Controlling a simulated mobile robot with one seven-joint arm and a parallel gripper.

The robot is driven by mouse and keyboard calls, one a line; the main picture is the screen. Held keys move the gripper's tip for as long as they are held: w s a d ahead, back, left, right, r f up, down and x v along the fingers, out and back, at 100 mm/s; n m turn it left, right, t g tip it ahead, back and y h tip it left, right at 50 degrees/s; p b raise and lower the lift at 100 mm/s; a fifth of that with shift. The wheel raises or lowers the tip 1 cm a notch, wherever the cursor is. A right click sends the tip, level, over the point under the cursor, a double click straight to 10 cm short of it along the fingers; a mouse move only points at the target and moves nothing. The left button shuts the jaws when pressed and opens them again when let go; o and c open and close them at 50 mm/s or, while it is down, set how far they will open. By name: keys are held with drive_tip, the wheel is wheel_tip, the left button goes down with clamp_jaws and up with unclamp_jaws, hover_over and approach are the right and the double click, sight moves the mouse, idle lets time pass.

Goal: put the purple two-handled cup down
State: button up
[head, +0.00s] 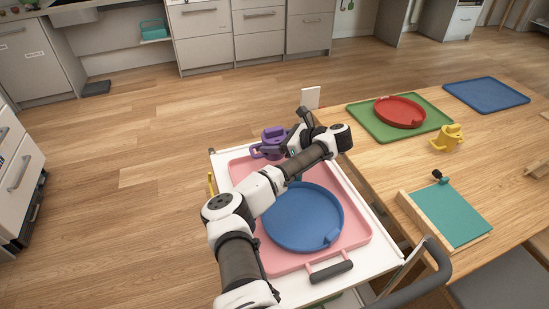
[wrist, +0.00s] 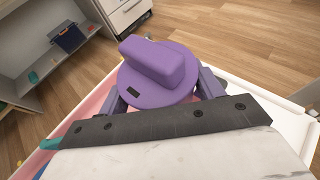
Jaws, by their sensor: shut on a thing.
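The purple two-handled cup (head: 270,145) is at the far end of the pink tray (head: 355,233) in the head view. My gripper (wrist: 162,98) is shut on it. The wrist view shows the cup's round purple top (wrist: 160,82) with a thick raised block across it, between the jaws. My wrist hides part of the cup in the head view. I cannot tell whether its base touches the tray or hangs just above it.
A blue round dish (head: 300,218) fills much of the pink tray, under my arm. The tray lies on a white cart (head: 382,262) beside a wooden table (head: 375,170). The table holds a red dish (head: 400,111) on a green mat (head: 365,122), a yellow cup (head: 446,139) and a teal board (head: 450,214).

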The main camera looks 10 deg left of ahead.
drive_tip(key=shift+f+b, duration=0.8)
drive_tip(key=shift+f, duration=1.3)
drive_tip(key=shift+f, duration=0.15)
drive_tip(key=o, duration=1)
